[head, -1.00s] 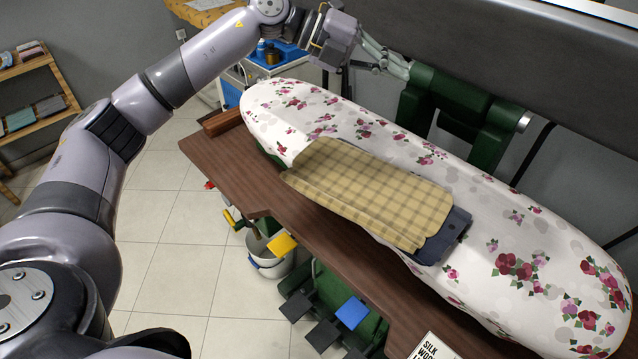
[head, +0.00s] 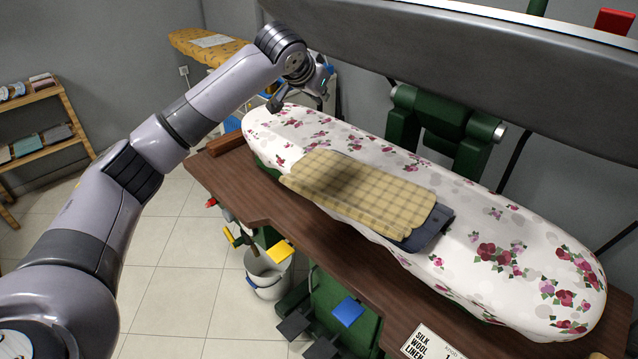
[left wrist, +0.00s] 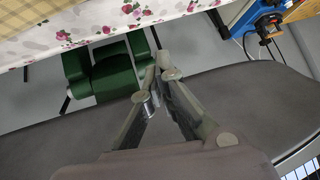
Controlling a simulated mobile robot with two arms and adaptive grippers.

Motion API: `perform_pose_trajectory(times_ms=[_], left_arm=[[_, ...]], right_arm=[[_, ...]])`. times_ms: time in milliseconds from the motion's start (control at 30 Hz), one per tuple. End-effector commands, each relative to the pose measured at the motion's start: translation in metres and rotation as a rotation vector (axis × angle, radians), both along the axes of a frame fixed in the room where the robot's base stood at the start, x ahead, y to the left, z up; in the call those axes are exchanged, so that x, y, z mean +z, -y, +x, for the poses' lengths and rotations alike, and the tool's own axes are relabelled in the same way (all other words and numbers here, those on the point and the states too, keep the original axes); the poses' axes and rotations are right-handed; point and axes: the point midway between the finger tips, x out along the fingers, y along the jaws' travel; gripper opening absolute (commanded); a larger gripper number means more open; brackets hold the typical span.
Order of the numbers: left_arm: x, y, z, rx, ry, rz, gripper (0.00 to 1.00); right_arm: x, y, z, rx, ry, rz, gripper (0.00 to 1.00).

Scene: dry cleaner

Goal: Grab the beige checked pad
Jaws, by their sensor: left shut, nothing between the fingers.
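The beige checked pad (head: 362,190) lies flat on the flowered pressing board, partly over a dark blue-grey flat item (head: 432,230). A corner of the pad also shows at the top left of the left wrist view (left wrist: 22,20). My left gripper (head: 275,104) is at the far left end of the board, well apart from the pad. In the left wrist view its fingers (left wrist: 165,72) are closed together and empty. My right gripper is not in view.
The flowered pressing board (head: 520,225) stands on a brown wooden table (head: 240,192). A large grey press head (head: 430,60) hangs over the back. A white bucket (head: 268,280) stands below on the tiled floor. A sign (head: 432,342) is at the front edge.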

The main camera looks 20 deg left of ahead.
Motion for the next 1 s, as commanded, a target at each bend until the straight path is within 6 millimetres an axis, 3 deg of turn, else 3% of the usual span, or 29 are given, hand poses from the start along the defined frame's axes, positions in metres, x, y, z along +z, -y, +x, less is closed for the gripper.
perform_pose_trajectory(times_ms=[100,300,567,933,1000], left_arm=[[-0.037,0.015,-0.042,-0.040,-0.261,-0.040,0.00],[-0.058,0.029,-0.087,-0.106,-0.492,-0.059,0.00],[-0.082,0.032,-0.085,-0.115,-0.523,-0.060,0.00],[-0.156,0.039,-0.060,-0.112,-0.522,-0.059,0.00],[-0.151,0.034,-0.071,-0.112,-0.516,-0.058,0.00]], right_arm=[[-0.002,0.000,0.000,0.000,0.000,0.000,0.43],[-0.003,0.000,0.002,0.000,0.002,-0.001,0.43],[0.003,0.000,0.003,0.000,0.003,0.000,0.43],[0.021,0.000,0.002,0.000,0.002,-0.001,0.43],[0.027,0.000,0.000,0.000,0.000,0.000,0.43]])
